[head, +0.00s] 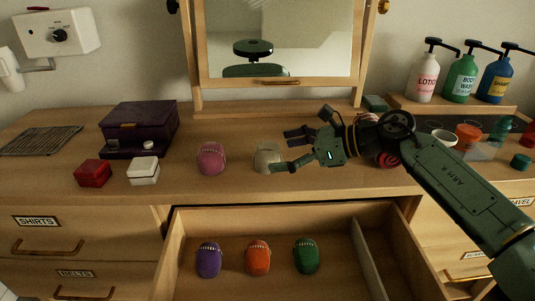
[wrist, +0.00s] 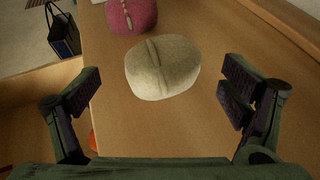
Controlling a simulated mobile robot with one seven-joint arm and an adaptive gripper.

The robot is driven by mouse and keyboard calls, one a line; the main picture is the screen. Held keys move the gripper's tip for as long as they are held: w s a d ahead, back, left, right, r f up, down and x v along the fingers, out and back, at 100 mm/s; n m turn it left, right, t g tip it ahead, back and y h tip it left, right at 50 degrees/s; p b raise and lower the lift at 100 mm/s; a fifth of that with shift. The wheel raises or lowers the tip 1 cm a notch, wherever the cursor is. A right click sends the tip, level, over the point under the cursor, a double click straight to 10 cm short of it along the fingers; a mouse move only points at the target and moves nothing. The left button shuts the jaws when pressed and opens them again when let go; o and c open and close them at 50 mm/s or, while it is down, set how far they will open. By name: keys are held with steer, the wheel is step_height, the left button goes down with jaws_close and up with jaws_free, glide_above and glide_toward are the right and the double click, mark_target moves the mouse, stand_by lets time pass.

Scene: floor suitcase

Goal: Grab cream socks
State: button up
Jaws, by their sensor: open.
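The cream socks (head: 268,157) are a rounded bundle on the dresser top, right of a pink sock bundle (head: 211,158). In the head view my gripper (head: 287,151) reaches from the right, and its fingers partly cover the cream socks. In the wrist view the cream socks (wrist: 163,67) lie ahead of my gripper (wrist: 155,90), roughly between the lines of its two fingers. The fingers are wide open and hold nothing. There is a gap between each finger and the socks.
The open drawer (head: 330,223) below holds purple (head: 209,259), orange (head: 257,257) and green (head: 306,256) sock bundles. A mirror (head: 280,40) stands behind. A red box (head: 93,173), white box (head: 143,171) and dark case (head: 138,128) are left. Pump bottles (head: 461,77) stand right.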

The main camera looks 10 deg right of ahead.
mark_target(279, 151)
steer(key=p+x, duration=0.1)
steer(key=x, duration=0.3)
steer(key=shift+w+a+f, duration=0.15)
steer(key=shift+w, duration=0.1)
steer(key=c, duration=1.2)
steer(key=shift+c, duration=0.2)
